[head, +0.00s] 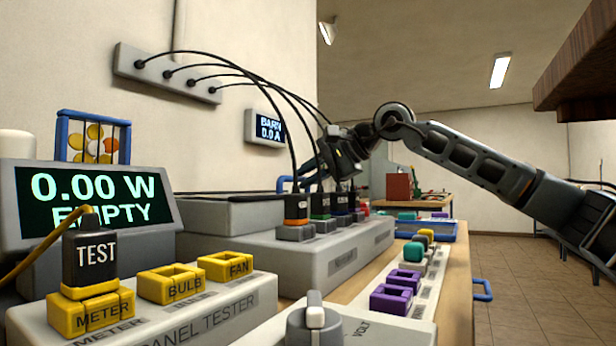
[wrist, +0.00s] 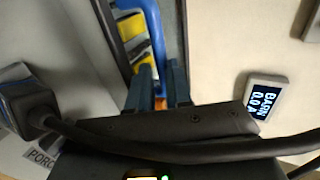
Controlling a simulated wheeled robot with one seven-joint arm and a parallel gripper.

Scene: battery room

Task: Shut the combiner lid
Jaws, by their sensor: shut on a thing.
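The combiner appears to be the low grey box (head: 225,217) against the wall, left of my arm in the head view. A blue handle (head: 283,183) shows at its right end, beside my gripper (head: 310,168). In the wrist view, the blue handle (wrist: 150,28) runs down to my fingertips (wrist: 162,85), which are shut on it. Black cables and plugs partly hide the handle and fingers in the head view. The lid's exact angle cannot be told; a grey panel (wrist: 65,45) fills the left of the wrist view.
Black cables hang from a wall strip (head: 165,75) to plugs (head: 296,207) on a grey block (head: 325,255), close to my gripper. A wall display (head: 265,126) is behind. A panel tester (head: 215,312) and a meter screen (head: 95,205) stand at left. The right floor is clear.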

